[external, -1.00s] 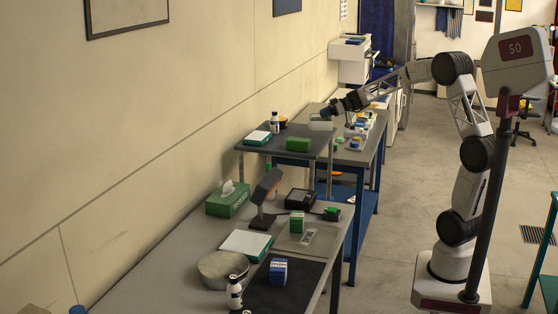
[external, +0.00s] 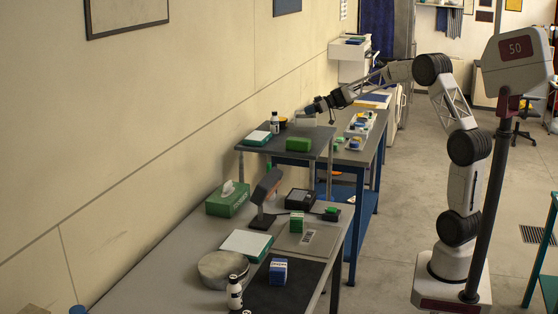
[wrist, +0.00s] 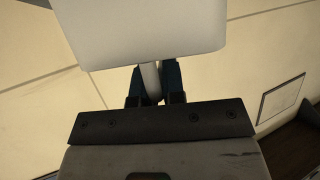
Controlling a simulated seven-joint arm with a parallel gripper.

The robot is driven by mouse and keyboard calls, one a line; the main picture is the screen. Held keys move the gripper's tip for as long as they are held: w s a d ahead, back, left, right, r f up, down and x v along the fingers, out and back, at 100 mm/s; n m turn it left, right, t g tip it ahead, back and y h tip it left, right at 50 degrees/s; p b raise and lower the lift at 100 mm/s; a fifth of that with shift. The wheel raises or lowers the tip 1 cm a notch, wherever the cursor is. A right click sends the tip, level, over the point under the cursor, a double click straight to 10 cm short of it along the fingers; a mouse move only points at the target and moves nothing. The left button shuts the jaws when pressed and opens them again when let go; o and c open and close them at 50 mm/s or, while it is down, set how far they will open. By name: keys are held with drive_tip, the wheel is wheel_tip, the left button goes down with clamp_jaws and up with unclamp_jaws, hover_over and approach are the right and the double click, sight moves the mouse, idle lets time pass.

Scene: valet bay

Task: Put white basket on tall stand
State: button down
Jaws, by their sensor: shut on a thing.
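The white basket (external: 304,120) is held by my gripper (external: 309,110) at the far edge of the tall stand (external: 262,151). The basket is small in the external view; I cannot tell whether it touches the dark top or hangs just above it. In the wrist view, the white basket (wrist: 145,30) fills the upper middle, and the fingers of my gripper (wrist: 153,88) are shut on a narrow pale part below its body. The basket's inside is hidden.
On the stand are a dark bottle with a white label (external: 275,123), a teal-edged white box (external: 257,138), a green box (external: 299,144) and an orange-yellow item (external: 283,123). The wall (external: 200,90) is close on the left. A white tray of small items (external: 358,131) stands beyond.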

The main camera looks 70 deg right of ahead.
sight(309, 117)
drive_tip(key=shift+w, duration=0.1)
idle(0.3)
drive_tip(key=shift+f, duration=1.7)
drive_tip(key=c, duration=1.2)
unclamp_jaws()
drive_tip(key=shift+f, duration=0.1)
drive_tip(key=shift+d, duration=0.1)
drive_tip(key=v, duration=1.2)
